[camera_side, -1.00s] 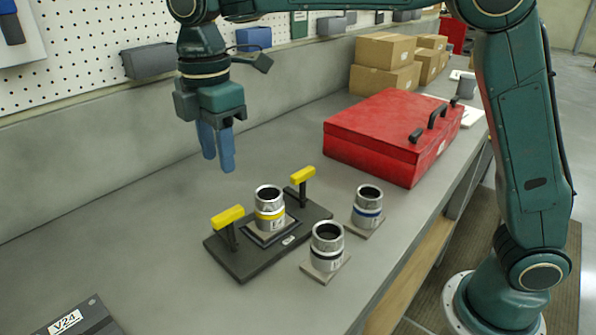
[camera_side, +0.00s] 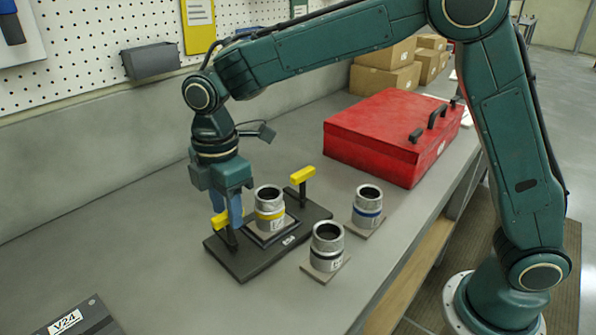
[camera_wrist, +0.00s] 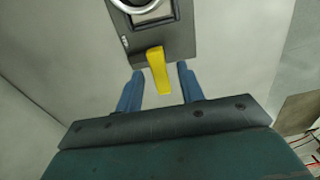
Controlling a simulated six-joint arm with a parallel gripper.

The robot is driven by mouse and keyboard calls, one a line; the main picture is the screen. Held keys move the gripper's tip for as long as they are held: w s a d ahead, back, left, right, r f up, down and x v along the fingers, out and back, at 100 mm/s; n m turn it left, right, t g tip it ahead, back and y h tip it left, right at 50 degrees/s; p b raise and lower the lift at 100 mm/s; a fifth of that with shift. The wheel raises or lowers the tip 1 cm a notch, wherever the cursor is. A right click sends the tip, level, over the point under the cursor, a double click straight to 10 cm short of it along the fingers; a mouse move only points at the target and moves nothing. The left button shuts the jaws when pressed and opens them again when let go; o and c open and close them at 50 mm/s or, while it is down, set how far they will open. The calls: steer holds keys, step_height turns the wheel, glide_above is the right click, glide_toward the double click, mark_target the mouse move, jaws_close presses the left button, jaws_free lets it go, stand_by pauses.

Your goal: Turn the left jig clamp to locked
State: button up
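The left jig clamp (camera_side: 219,220) has a yellow bar handle on a dark post, at the left end of a black jig plate (camera_side: 258,262). My gripper (camera_side: 232,216) is down at this clamp and partly hides its handle in the side view. In the wrist view the yellow handle (camera_wrist: 158,70) lies between my two blue fingers (camera_wrist: 160,74), with a gap on each side. The fingers are open. A second yellow-handled clamp (camera_side: 303,175) stands at the plate's far right end.
A metal cylinder with a yellow band (camera_side: 270,207) sits on the plate between the clamps, close to my gripper. Two more cylinders, black-banded (camera_side: 327,246) and blue-banded (camera_side: 367,206), stand on small pads to the right. A red toolbox (camera_side: 380,135) is behind.

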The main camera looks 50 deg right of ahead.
jaws_close()
steer(key=shift+m, duration=0.4)
steer(key=m, duration=1.2)
steer(key=shift+m, duration=0.3)
steer(key=m, duration=0.4)
steer(key=shift+m, duration=0.3)
